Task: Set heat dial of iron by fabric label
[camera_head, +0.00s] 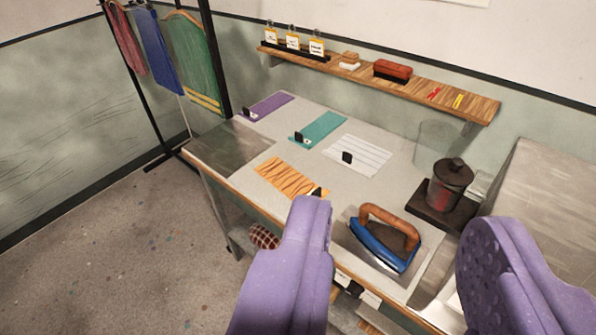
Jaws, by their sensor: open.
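The iron (384,238) has a blue body and a brown wooden handle. It stands near the front right of the work table (330,200). A heat dial cannot be made out on it. Several fabric pieces lie on the table, each with a small black clip or tag: purple (268,106), teal (321,129), white striped (359,156) and orange patterned (290,179). Writing on the tags cannot be read. My gripper (395,255) is open and empty, its two purple fingers in the foreground with the iron seen between them.
A wooden wall shelf (440,88) holds small cards, a red-brown brush (392,71) and small items. A clothes rack (217,60) stands left. Floor (130,240) at left is open.

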